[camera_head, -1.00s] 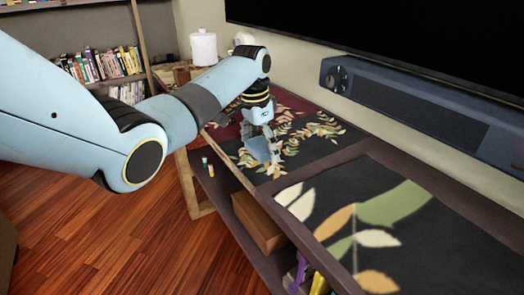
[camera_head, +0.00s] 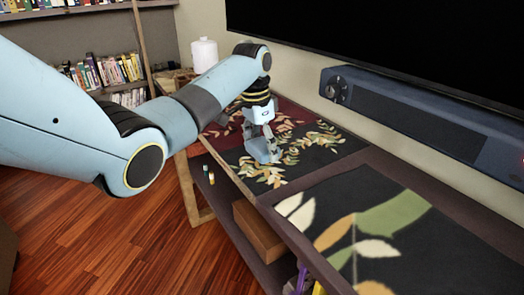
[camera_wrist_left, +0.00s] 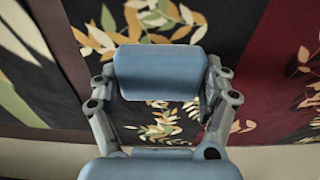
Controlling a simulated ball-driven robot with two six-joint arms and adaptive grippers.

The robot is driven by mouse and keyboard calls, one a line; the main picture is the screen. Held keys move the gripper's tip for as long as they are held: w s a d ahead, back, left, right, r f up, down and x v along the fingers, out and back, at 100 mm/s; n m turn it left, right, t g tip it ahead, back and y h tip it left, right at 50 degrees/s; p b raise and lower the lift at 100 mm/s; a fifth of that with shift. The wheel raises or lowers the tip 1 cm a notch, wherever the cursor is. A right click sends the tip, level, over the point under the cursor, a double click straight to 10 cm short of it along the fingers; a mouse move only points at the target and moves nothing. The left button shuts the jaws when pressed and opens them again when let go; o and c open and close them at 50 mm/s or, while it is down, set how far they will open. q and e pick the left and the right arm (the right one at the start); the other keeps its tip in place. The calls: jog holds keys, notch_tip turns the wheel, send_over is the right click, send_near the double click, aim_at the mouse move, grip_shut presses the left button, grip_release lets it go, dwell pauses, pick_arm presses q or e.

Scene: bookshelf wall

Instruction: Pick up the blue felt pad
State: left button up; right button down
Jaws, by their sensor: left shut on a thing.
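The blue felt pad (camera_wrist_left: 160,72) is a rounded blue block in the left wrist view, lying across between the two fingers. My left gripper (camera_head: 262,150) is shut on it, with one grey finger at each end of the pad. In the head view the gripper points down over the dark leaf-patterned mat on the low cabinet. The pad is small there and partly merged with the fingers, so I cannot tell how far it is from the mat. My right gripper is not in view.
A dark leaf-patterned mat (camera_head: 336,146) lies under the gripper, with another mat (camera_head: 440,245) nearer right. A blue speaker bar (camera_head: 420,105) runs along the wall below a black screen (camera_head: 400,45). A white canister (camera_head: 204,55) stands behind. A brown box (camera_head: 258,232) is on the lower shelf.

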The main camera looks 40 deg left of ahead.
pick_arm(q)
jog(key=w+d+r+p, duration=0.1)
jog(key=d+r+p, duration=0.1)
jog(key=d+r, duration=0.6)
jog(key=d, duration=0.3)
jog(key=shift+w+d+r, duration=0.2)
jog(key=shift+d, duration=0.1)
